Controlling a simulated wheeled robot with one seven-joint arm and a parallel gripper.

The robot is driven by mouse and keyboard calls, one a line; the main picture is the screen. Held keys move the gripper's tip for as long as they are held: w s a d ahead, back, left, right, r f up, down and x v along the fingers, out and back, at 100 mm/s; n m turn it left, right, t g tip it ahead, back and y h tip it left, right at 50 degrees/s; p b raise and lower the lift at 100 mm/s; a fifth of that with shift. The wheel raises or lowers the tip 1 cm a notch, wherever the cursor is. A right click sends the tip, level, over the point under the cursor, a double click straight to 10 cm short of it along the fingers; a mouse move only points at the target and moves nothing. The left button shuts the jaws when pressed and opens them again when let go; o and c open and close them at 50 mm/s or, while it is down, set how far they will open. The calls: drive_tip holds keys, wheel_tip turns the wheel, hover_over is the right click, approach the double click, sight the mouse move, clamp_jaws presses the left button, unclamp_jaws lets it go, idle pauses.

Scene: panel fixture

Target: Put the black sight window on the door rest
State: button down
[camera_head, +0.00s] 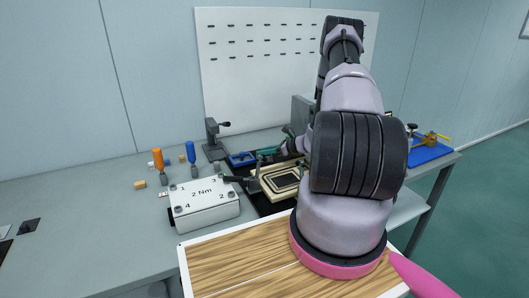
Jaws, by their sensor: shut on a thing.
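I cannot tell whether this is the door rest or carries the sight window. A black surface (262,206) shows beneath and beside it. I cannot make out the black sight window as a separate thing.
A white box (205,205) marked "2 Nm" stands left of the beige panel. Orange (158,160) and blue (191,153) drivers stand behind it. A grey press-like stand (212,140) and blue tray (241,159) are farther back. The left bench (85,225) is mostly free.

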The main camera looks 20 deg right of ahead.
drive_tip(key=c, duration=0.7)
unclamp_jaws()
drive_tip(key=shift+f, duration=0.1)
drive_tip(key=shift+c, duration=0.2)
